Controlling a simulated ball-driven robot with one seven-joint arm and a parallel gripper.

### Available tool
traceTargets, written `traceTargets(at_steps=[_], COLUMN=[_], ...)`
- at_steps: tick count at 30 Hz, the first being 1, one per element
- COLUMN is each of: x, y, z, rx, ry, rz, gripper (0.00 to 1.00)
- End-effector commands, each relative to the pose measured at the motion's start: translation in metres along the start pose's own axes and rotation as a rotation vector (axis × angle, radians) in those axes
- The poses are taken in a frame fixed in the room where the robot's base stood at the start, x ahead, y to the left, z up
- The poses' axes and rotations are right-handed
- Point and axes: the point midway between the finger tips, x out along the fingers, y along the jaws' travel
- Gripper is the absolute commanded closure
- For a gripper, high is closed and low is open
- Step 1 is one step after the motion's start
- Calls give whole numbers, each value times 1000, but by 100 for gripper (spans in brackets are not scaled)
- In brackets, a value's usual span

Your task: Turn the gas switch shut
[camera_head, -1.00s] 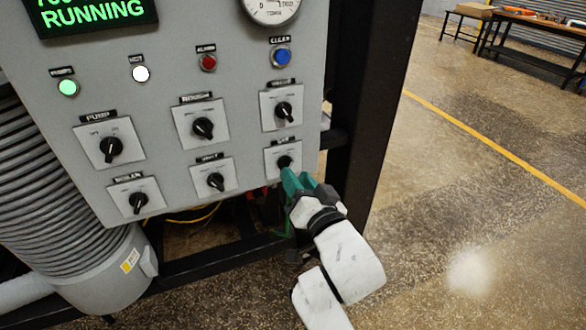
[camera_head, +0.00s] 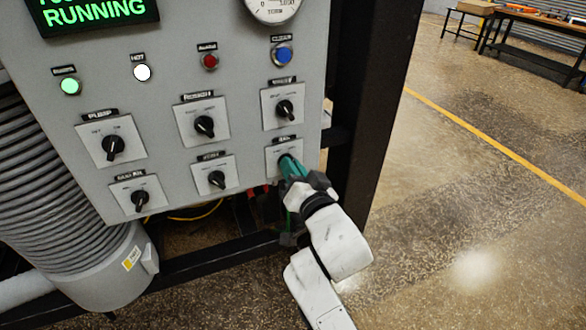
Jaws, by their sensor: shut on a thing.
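The gas switch (camera_head: 287,155) is at the lower right of the grey control panel, on a small white plate under a black label. My gripper (camera_head: 291,166), with green fingers, reaches it from below and right and is shut on its black knob. The fingers hide most of the knob, so I cannot tell exactly which way it points.
Other black rotary switches sit close by: one above (camera_head: 284,109) and one to the left (camera_head: 217,179). A blue button (camera_head: 282,54) and a red button (camera_head: 209,61) are higher up. A dark frame post (camera_head: 365,110) stands right of the panel.

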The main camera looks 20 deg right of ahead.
Motion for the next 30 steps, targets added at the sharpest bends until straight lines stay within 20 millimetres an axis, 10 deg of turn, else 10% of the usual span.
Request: traceTargets(at_steps=[30], x=[0], y=[-2], z=[0], rx=[-413], ry=[-2], rz=[1], gripper=[100])
